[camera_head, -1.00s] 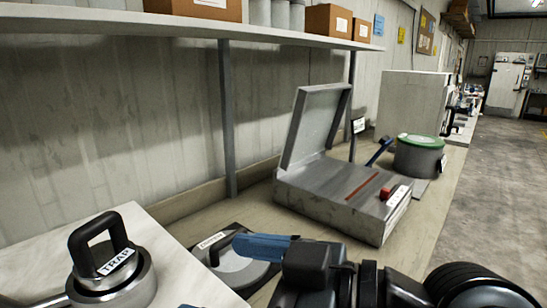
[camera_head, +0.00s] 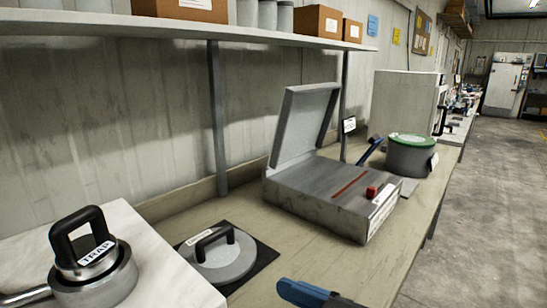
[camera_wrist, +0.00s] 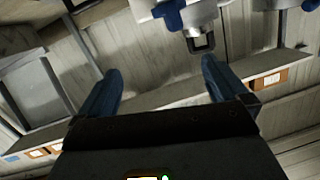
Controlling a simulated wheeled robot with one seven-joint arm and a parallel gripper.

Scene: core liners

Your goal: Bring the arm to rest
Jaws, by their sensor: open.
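My gripper (camera_wrist: 160,85) shows in the wrist view with its two blue fingers wide apart and nothing between them. The wrist view is tilted and takes in the wall, the shelf (camera_wrist: 275,97) with boxes, and a white and blue part with a dark square end at the top.
The bench (camera_head: 330,262) holds a grey box with a raised lid (camera_head: 330,195), a round lidded plate with a black handle (camera_head: 222,262), a pot labelled TRAP (camera_head: 95,280) and a green-topped drum (camera_head: 410,158). The shelf (camera_head: 200,30) overhangs the back. The floor (camera_head: 490,200) at right is clear.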

